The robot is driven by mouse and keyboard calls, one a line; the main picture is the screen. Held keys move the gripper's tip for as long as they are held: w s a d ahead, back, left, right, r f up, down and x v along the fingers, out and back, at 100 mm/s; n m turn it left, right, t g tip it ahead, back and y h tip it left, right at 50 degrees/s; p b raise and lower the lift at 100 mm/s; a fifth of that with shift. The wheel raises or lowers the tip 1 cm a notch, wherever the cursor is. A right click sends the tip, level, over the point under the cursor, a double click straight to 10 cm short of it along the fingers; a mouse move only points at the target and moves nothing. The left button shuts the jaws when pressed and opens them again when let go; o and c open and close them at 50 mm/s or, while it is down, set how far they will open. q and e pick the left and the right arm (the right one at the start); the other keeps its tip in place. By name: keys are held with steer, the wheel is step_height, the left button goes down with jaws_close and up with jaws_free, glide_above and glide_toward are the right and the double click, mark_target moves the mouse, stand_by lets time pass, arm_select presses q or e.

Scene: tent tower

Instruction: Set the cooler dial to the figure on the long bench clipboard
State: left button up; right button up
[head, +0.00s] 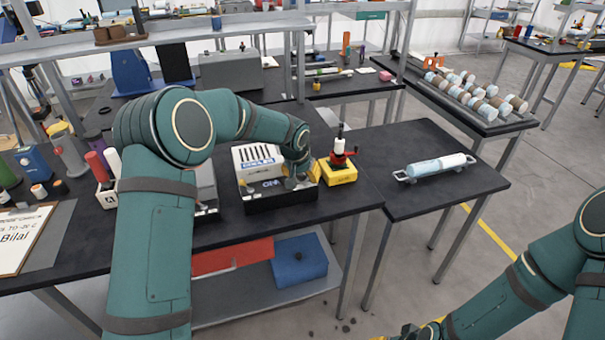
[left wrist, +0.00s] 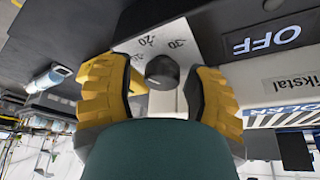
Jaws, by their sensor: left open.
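The white cooler (head: 256,157) with a slotted side stands in a black tray on the long bench. In the left wrist view its dark dial (left wrist: 162,72) sits on a pale panel with printed figures, including -20 and -30. Its display (left wrist: 267,38) reads OFF. My left gripper (left wrist: 160,74) is open, its yellow fingers on either side of the dial; contact is unclear. In the head view my left arm partly covers the cooler. The clipboard (head: 20,240) lies at the bench's left end, cut off, its text ending in -20 C. Only a sliver of my right gripper (head: 408,332) shows at the bottom edge.
A yellow block with a red-and-black fitting (head: 338,168) stands just right of the cooler. A bottle on a rack (head: 435,167) lies on the right table, otherwise clear. Red and blue boxes (head: 299,260) sit on the shelf below.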

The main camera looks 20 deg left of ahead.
arm_select(q)
steer(key=shift+a+r, duration=0.25)
steer(key=shift+r, duration=0.45)
steer(key=v, duration=0.6)
steer(key=shift+s+d+r, duration=0.2)
steer(key=shift+s+d, duration=0.05)
steer(key=shift+s, duration=0.15)
